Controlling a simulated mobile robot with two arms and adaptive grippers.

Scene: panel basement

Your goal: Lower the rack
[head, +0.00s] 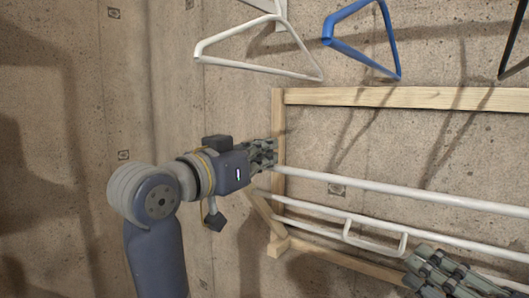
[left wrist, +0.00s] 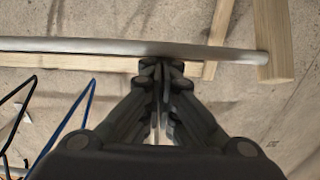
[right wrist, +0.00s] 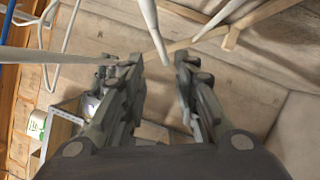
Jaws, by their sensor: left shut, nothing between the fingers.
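The rack on the concrete wall has a pale wooden frame (head: 400,97) and long white rods (head: 400,192) crossing it, with a small white U-shaped handle (head: 375,249) on the lower one. My left gripper (head: 272,152) is at the left upright of the frame, near the upper rod's left end. In the left wrist view its shut, empty fingertips (left wrist: 162,68) are at the edge of a rod (left wrist: 100,45); I cannot tell whether they touch. My right gripper (head: 440,272) is at the lower right, covering part of the lower rods. In the right wrist view its fingers (right wrist: 160,62) are apart and empty.
The right wrist view shows a grey box-like thing (right wrist: 60,130) at the left. The wall left of my left arm is bare.

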